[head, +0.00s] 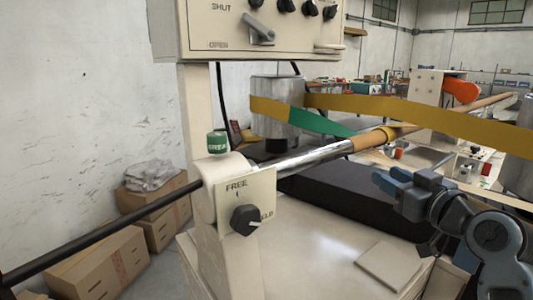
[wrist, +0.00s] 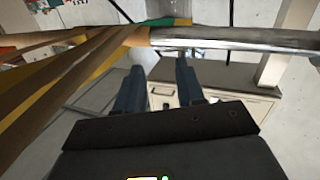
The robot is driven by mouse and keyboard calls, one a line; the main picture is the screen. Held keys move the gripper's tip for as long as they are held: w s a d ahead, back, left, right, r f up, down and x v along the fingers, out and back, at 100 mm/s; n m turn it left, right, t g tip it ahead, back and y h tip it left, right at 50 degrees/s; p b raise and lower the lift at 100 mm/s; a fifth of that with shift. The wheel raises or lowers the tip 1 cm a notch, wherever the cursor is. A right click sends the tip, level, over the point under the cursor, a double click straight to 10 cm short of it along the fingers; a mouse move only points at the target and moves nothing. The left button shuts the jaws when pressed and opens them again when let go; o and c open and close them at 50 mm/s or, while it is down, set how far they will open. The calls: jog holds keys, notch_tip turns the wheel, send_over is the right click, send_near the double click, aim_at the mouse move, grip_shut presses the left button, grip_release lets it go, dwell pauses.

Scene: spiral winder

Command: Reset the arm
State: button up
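My gripper (head: 388,176) is at the right of the head view, just below the brown tube (head: 365,141) and apart from it. In the wrist view its two blue fingers (wrist: 159,75) stand apart with nothing between them. A shiny metal shaft (head: 315,157) runs up and right from the machine's housing into the tube; the shaft (wrist: 235,39) crosses the top of the wrist view above the fingertips. Yellow and green bands (head: 430,118) pass over to the tube. My arm is bent, with its forearm at the lower right.
A black knob (head: 244,219) marked FREE and HELD sits on the housing, its pale mark toward HELD. A control panel (head: 225,25) with a grey lever hangs above. A black rod (head: 100,232) sticks out left, over cardboard boxes (head: 95,268). A cream cabinet top (head: 310,240) lies below.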

jog(key=s+a+f+m+g+h, duration=0.1)
jog(key=s+f+m+h, duration=0.2)
jog(key=s+f, duration=0.9)
jog(key=s+a+f+m+h, duration=0.2)
jog(key=s+f, duration=0.7)
jog(key=s, duration=0.5)
jog(key=s+r, duration=0.2)
jog(key=s, duration=1.1)
jog(key=s+r+g, duration=0.1)
jog(key=s+r, duration=0.1)
jog(key=s, duration=1.1)
jog(key=shift+a+r, duration=0.35)
jog(key=shift+a, duration=0.1)
